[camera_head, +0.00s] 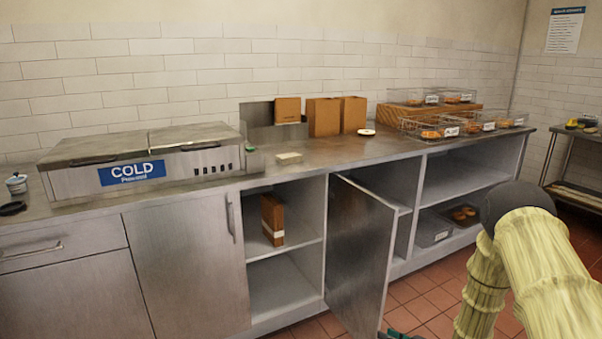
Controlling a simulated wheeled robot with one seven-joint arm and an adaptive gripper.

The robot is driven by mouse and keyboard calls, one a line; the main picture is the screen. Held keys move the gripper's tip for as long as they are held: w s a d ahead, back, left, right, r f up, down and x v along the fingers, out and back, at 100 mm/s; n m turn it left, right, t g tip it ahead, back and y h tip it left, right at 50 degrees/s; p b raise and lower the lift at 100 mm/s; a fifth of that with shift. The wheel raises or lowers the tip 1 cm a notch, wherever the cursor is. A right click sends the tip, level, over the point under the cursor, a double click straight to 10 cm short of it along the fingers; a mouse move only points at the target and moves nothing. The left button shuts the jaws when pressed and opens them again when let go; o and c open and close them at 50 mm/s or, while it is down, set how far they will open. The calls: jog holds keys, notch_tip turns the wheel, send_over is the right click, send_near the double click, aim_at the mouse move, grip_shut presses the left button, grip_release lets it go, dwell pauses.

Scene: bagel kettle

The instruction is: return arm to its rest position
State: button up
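My arm shows at the lower right in the head view, as pale yellow links around a dark rounded joint. It is bent, with the links running down and out of the bottom of the picture. My gripper is not clearly in view. A small dark and teal piece (398,334) shows at the bottom edge, and I cannot tell what it is. The arm hangs in front of the counter's right part, over the red tile floor.
A cabinet door (357,253) stands open into the room, left of my arm. A brown box (272,219) stands on the open cabinet's shelf. The counter (330,158) carries a cold unit (145,163), paper bags (323,116) and wire baskets (425,124). A side table (575,160) stands far right.

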jog(key=s+a+f+m+g+h, duration=0.1)
jog(key=s+a+f+g+h, duration=0.1)
jog(key=s+f, duration=0.5)
jog(key=s+a+f+m+g+h, duration=0.2)
jog(key=s+f+h, duration=0.1)
jog(key=s, duration=0.7)
jog(key=s+f+g+h, duration=0.1)
jog(key=s+g+h, duration=0.45)
jog(key=s, duration=2.35)
notch_tip(320, 180, up, 16)
jog(key=g+y+p, duration=0.2)
jog(key=p, duration=1.4)
jog(key=shift+s+a+r+m+p, duration=0.2)
jog(key=shift+s+r+m+p, duration=0.1)
jog(key=shift+m, duration=0.1)
jog(key=shift+d+f, duration=0.1)
